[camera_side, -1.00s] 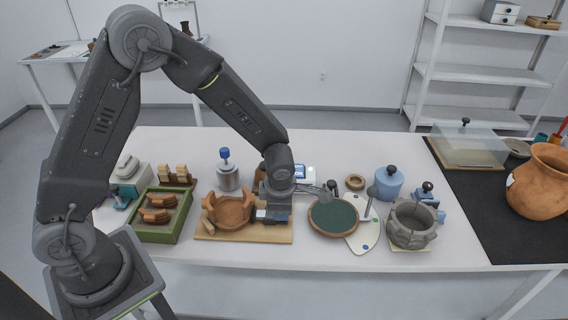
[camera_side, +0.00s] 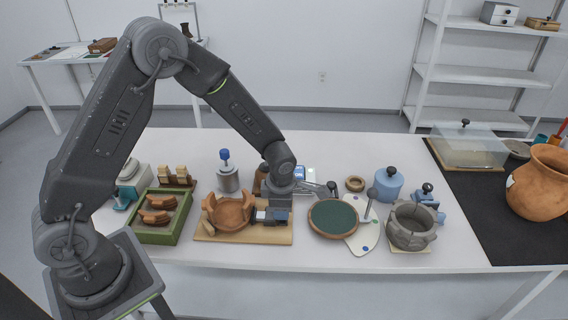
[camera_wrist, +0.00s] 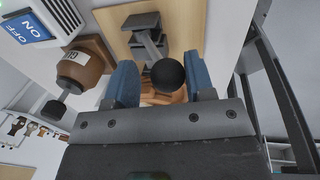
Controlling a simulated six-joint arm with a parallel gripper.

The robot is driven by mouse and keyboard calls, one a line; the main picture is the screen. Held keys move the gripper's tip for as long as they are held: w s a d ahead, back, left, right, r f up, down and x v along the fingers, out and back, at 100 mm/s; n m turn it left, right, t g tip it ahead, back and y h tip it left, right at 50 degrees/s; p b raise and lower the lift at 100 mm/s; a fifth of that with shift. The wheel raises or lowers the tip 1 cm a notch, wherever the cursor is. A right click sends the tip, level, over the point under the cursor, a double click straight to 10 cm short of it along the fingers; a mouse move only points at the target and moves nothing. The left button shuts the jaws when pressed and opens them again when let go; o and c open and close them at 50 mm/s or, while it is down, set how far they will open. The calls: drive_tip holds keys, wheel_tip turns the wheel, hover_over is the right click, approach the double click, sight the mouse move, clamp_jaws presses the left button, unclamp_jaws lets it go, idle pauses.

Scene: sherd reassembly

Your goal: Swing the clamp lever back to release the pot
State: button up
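The clamp lever's black ball knob (camera_wrist: 168,77) lies between my gripper's two blue fingers (camera_wrist: 160,82) in the wrist view, with a gap visible at either side, so the fingers look open around it. The grey clamp body (camera_wrist: 146,32) is fixed on the wooden board (camera_wrist: 110,22). The orange-brown pot (camera_side: 230,213) stands on the board at the left of my gripper (camera_side: 279,216) in the side view. My gripper points down over the board's right end and hides much of the clamp. Only a little of the pot shows behind the knob in the wrist view.
A green-topped round turntable (camera_side: 333,217) stands close to the right of the board. A grey jar with blue cap (camera_side: 228,176) and a brown bottle (camera_wrist: 85,68) stand behind.

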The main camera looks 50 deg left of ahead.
drive_tip(key=shift+w+a+r+g+h, duration=0.2)
drive_tip(key=shift+w+a, duration=0.25)
drive_tip(key=shift+w+a+r+g+h, duration=0.2)
drive_tip(key=shift+w+a, duration=0.2)
drive_tip(key=shift+a, duration=0.05)
drive_tip(key=shift+w+a+f+g+h, duration=0.4)
drive_tip(key=shift+w+a+g+h, duration=0.15)
drive_tip(key=shift+w+a, duration=0.4)
drive_tip(key=shift+w+a+f+g+h, duration=0.35)
drive_tip(key=shift+w+a+g+h, duration=0.15)
drive_tip(key=shift+w+a, duration=0.4)
drive_tip(key=shift+w+a+f+g+h, duration=0.4)
drive_tip(key=shift+w+a+g+h, duration=0.15)
drive_tip(key=shift+w+a, duration=0.5)
drive_tip(key=shift+v, duration=2.65)
